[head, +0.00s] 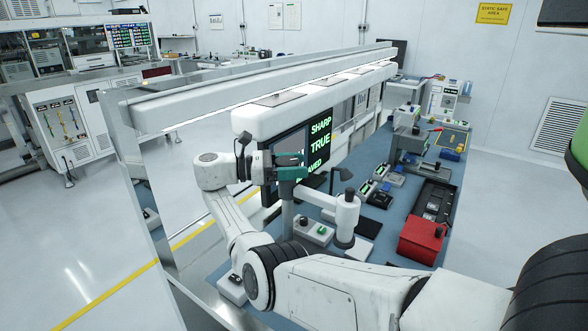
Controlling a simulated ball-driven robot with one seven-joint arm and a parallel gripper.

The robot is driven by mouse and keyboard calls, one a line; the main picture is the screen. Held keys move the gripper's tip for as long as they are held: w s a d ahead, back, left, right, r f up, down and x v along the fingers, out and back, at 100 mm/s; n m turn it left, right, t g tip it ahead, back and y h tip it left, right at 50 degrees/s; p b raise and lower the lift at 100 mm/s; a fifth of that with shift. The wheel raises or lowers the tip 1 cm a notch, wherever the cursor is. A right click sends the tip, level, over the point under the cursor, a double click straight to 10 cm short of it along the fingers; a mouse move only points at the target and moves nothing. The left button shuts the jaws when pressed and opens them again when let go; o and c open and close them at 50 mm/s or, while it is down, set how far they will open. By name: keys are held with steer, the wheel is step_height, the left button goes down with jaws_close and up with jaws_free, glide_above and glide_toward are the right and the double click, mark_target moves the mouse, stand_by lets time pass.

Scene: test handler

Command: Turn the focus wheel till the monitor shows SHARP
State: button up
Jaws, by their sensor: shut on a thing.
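The monitor (320,147) hangs on the bench frame and shows green text on black, reading SHARP and TRUE, with a lower line partly covered by my arm. My gripper (288,164) is in front of the monitor's lower left part, at the teal head of a grey upright post. It is shut at this head, on what appears to be the focus wheel. The wheel itself is small and mostly hidden by the jaws, so its turn position cannot be made out.
A white stand (346,217) with a dark top is close right of my gripper. A small box with buttons (314,231) sits below it. A red box (422,240) and several small devices fill the blue bench (388,212) to the right. A light beam (300,103) runs overhead.

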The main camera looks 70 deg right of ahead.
stand_by(0.4)
steer(key=o, duration=1)
steer(key=shift+c, duration=0.2)
steer(key=shift+w+a, duration=0.1)
steer(key=shift+f+b+v, duration=0.25)
steer(key=shift+b+v, duration=0.95)
steer(key=shift+v, duration=0.05)
steer(key=shift+b+v, duration=2.35)
steer(key=shift+b, duration=0.55)
steer(key=shift+r, duration=0.2)
steer(key=shift+w+f, duration=0.1)
